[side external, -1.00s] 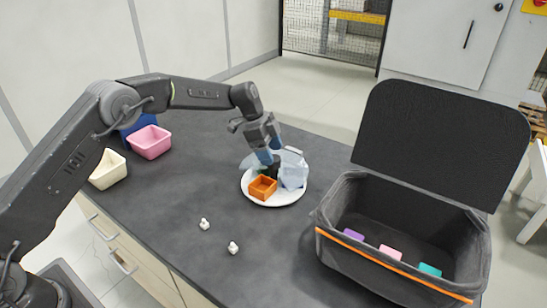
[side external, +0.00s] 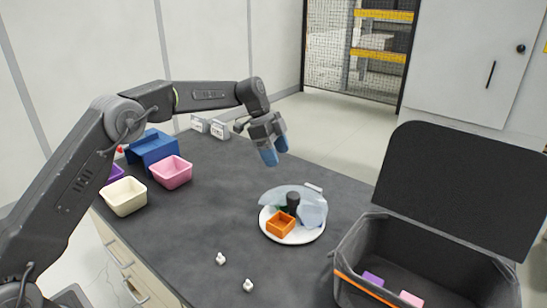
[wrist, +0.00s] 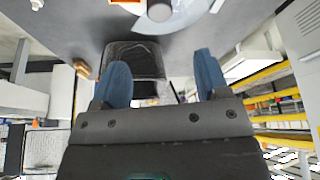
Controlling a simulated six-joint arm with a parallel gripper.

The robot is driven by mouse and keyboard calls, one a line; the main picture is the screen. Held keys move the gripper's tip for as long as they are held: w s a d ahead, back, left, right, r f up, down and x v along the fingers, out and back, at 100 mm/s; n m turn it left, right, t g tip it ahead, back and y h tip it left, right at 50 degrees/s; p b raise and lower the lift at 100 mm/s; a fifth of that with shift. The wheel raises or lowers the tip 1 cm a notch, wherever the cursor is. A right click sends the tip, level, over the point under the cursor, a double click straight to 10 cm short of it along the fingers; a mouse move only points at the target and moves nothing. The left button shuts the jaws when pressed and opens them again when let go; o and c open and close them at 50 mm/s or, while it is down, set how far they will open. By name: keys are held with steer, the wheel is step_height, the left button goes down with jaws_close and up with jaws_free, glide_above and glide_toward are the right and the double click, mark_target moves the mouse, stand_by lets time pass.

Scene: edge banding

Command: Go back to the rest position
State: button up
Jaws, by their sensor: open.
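My gripper (side external: 276,156) is in the air above the dark table, up and to the left of the white plate. Its two blue fingers are apart with nothing between them; they also show in the wrist view (wrist: 158,82). The white plate (side external: 291,238) carries a small orange box (side external: 280,223), a dark upright cylinder (side external: 293,203) and clear, pale-blue pieces (side external: 313,210). In the wrist view, part of the plate shows at the top edge.
Pink (side external: 171,172), cream (side external: 124,197) and blue (side external: 153,147) bins stand at the left. Two small white pieces (side external: 221,258) lie at the front. An open black case (side external: 350,255) with a raised lid (side external: 458,190) stands at the right, holding coloured blocks.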

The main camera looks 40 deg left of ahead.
steer(key=s+r+n+t+y, duration=0.1)
steer(key=s+r+n, duration=0.4)
steer(key=s, duration=0.4)
steer(key=s+r+n+t+y, duration=0.1)
steer(key=s+r+n, duration=0.2)
steer(key=s+r, duration=0.6)
steer(key=s+f+n+t+y, duration=0.1)
steer(key=s+f+n, duration=0.2)
steer(key=s, duration=0.8)
steer(key=s+f+n+t+y, duration=0.1)
steer(key=s+f+n, duration=0.3)
steer(key=s, duration=0.6)
steer(key=shift+s, duration=0.4)
